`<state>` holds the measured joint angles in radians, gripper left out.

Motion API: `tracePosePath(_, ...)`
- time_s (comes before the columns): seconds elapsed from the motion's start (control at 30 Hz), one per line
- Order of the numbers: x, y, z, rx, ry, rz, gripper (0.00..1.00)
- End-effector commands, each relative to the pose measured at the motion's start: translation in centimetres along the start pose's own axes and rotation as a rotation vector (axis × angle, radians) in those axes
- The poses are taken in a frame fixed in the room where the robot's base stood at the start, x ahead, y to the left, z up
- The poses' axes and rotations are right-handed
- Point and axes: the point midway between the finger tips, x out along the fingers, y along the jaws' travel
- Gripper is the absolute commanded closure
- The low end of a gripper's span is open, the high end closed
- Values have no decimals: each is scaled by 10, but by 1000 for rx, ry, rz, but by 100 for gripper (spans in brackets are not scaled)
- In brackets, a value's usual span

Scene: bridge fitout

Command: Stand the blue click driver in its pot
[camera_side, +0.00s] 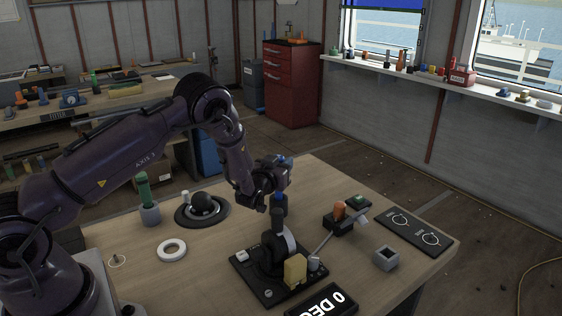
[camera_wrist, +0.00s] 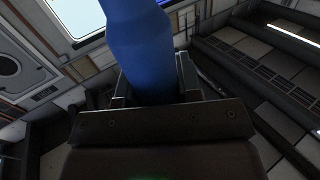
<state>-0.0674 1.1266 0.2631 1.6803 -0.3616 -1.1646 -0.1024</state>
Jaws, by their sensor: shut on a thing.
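The blue click driver (camera_wrist: 143,50) fills the upper middle of the wrist view, its smooth blue handle between my jaws. In the side view my gripper (camera_side: 272,184) is over the far middle of the workbench, shut on the driver. Blue shows at the gripper (camera_side: 285,161) and just below it. A dark blue, pot-like form (camera_side: 281,207) is under the gripper, partly hidden by the black lever unit. I cannot tell whether the driver is inside it or above it. The driver's lower end is hidden.
A green driver (camera_side: 143,190) stands in a grey pot (camera_side: 150,214) at the left. A black lever unit (camera_side: 277,250) stands in front of my gripper. A white ring (camera_side: 172,250), a black dome (camera_side: 203,205), an orange-knobbed block (camera_side: 340,211) and a grey square holder (camera_side: 386,258) are around it.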

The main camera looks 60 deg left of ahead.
Motion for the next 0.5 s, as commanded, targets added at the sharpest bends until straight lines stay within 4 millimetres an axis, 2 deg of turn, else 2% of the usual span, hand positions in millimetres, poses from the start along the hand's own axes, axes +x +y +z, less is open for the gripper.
tracePosePath(0.5, 0, 0, 14, -1, 1, -1, 100)
